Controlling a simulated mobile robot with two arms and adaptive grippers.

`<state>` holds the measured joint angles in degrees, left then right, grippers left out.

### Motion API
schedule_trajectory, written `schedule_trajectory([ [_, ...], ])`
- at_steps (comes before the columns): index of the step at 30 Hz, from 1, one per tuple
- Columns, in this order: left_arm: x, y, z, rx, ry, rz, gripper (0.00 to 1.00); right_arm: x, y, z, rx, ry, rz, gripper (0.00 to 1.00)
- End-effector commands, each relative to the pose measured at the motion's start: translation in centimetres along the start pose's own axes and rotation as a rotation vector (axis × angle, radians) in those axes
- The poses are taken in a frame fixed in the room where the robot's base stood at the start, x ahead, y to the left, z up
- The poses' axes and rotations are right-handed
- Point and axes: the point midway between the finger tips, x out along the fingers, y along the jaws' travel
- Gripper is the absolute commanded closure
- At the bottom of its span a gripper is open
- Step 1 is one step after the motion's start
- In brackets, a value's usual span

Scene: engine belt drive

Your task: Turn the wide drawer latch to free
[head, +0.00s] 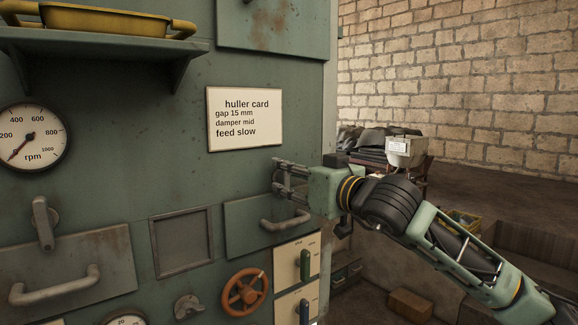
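A grey lever latch (42,222) hangs straight down on the green machine face, above the left drawer front (105,262) with its bar handle (55,286). A second, smaller-looking drawer front (243,228) with a bar handle (287,221) is at the right. My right gripper (279,176) is just above this right drawer, pointing left at the panel. Its two fingers are apart, one above the other. A small grey part shows between them; I cannot tell whether it is a latch or whether they touch it. My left gripper is out of view.
A shelf (100,45) with a yellow tray (95,20) juts out at the upper left. A wooden box (410,305) is on the floor.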

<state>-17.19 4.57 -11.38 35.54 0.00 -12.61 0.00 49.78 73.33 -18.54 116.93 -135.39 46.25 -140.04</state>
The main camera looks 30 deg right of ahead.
Motion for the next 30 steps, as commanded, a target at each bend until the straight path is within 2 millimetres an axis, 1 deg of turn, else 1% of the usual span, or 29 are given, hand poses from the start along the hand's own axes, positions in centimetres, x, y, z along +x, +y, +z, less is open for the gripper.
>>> schedule_trajectory([
  [1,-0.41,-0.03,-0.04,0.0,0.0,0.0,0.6,0.39,-0.11,-0.17,0.002,0.0,-0.003,0.68],
  [4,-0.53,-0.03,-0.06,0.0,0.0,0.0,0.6,0.81,-0.1,-0.03,0.0,-0.001,-0.002,0.68],
  [12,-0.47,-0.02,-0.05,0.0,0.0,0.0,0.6,0.92,-0.09,0.09,-0.001,0.0,-0.001,0.68],
  [14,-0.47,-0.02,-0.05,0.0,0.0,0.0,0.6,0.91,-0.09,0.08,-0.001,0.0,-0.001,0.72],
  [23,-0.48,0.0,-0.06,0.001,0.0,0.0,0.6,0.9,-0.11,0.08,0.0,0.0,-0.002,0.99],
  [24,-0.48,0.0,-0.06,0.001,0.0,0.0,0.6,0.9,-0.12,0.08,0.0,0.0,-0.002,1.0],
  [30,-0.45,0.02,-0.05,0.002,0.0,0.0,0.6,0.9,-0.13,0.1,0.001,-0.001,-0.003,1.0],
])
